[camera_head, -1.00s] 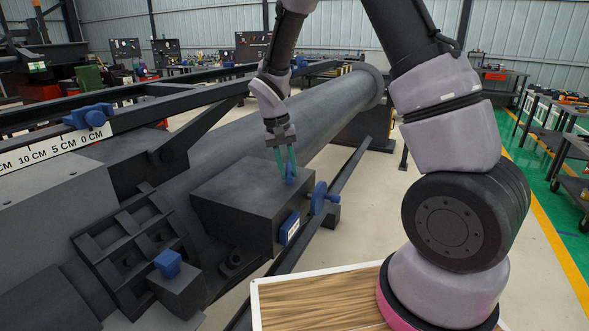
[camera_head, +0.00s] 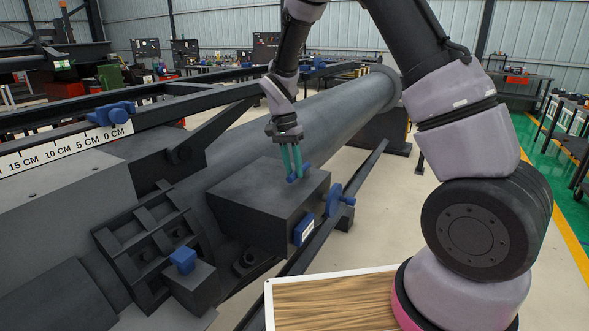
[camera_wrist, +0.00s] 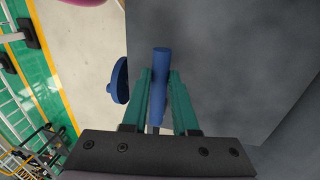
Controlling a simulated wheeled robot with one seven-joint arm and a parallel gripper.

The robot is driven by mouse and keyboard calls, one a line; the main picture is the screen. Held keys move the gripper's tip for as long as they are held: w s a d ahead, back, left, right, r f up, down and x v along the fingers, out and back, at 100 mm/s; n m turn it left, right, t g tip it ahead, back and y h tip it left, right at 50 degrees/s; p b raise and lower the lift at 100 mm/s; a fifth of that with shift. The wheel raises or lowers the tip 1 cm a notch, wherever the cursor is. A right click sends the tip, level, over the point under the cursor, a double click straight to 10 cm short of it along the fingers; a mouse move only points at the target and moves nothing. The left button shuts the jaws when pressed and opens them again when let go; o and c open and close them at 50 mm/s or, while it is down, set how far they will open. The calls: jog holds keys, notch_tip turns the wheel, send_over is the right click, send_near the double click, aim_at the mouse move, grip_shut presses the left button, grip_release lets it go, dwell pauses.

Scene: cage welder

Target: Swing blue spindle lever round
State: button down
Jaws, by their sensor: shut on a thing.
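The blue spindle lever (camera_head: 298,175) is a short blue bar on top of a dark grey box (camera_head: 250,196). In the wrist view the lever (camera_wrist: 160,68) runs up and down the picture between green fingers. My gripper (camera_head: 293,172) points down at the lever with its two green fingers on either side of it. In the wrist view my gripper (camera_wrist: 158,84) is shut on the lever, whose far end sticks out past the fingertips. The lever's lower part is partly hidden by the fingers.
A blue handwheel (camera_head: 336,201) sticks out of the box's right side, close to my gripper; it also shows in the wrist view (camera_wrist: 120,80). A blue block (camera_head: 183,260) and a scale bar (camera_head: 68,148) stand left. A long grey pipe (camera_head: 345,105) lies behind.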

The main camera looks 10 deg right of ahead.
jog(key=shift+w, duration=0.1)
jog(key=c, duration=0.7)
grip_release()
jog(key=r, duration=0.3)
jog(key=a+r, duration=0.1)
jog(key=r, duration=0.3)
jog(key=w+r, duration=0.1)
jog(key=r, duration=0.2)
jog(key=shift+a+r, duration=0.35)
